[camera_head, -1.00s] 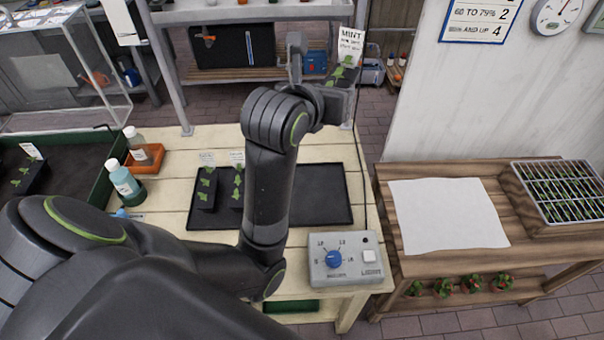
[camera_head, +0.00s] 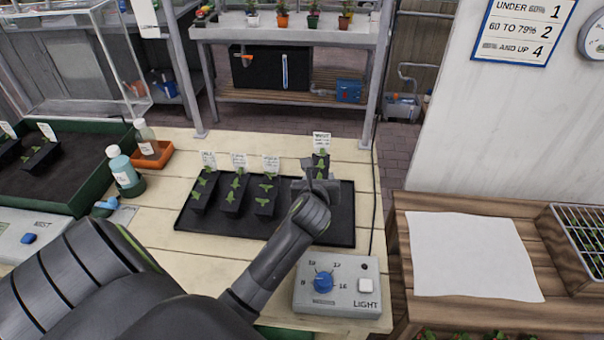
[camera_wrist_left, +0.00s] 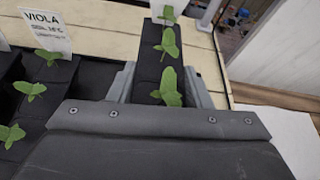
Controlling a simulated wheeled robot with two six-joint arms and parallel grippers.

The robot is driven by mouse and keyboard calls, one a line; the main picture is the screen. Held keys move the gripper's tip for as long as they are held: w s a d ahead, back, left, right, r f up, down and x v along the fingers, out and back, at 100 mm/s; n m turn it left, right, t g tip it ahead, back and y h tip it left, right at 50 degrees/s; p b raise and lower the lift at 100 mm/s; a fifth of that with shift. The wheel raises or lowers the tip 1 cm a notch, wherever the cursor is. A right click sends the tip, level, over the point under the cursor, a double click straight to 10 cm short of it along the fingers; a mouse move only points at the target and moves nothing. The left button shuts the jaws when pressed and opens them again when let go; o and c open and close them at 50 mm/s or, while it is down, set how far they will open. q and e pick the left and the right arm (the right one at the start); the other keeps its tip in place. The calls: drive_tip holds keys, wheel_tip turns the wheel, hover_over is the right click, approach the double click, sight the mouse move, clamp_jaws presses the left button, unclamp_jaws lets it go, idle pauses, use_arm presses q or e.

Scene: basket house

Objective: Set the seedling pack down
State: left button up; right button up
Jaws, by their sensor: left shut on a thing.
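My left gripper (camera_head: 319,182) is shut on a black seedling pack (camera_head: 321,163) with green sprouts and a white label. It is over the right part of the black tray (camera_head: 343,222), near its back edge. In the left wrist view the pack (camera_wrist_left: 147,72) sits between the two grey fingers (camera_wrist_left: 160,88), its row of sprouts upward. I cannot tell whether its underside touches the tray. Three other labelled packs stand upright on the tray's left half; the nearest one to mine (camera_head: 265,200) is a short gap away. My right gripper is not in view.
A light control box (camera_head: 338,290) stands in front of the tray. Two bottles (camera_head: 123,170) are at the left beside a dark soil bed (camera_head: 60,190). A side bench with a white sheet (camera_head: 470,255) is at the right. A wall sign (camera_head: 522,30) hangs above it.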

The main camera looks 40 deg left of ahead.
use_arm(q)
wheel_tip(320, 180, down, 3)
drive_tip(key=shift+r, duration=0.1)
wheel_tip(320, 180, down, 3)
drive_tip(key=shift+f+b, duration=0.15)
drive_tip(key=shift+b, duration=0.25)
drive_tip(key=shift+f, duration=0.1)
drive_tip(key=o, duration=1.1)
drive_tip(key=v, duration=1.2)
drive_tip(key=shift+p, duration=0.4)
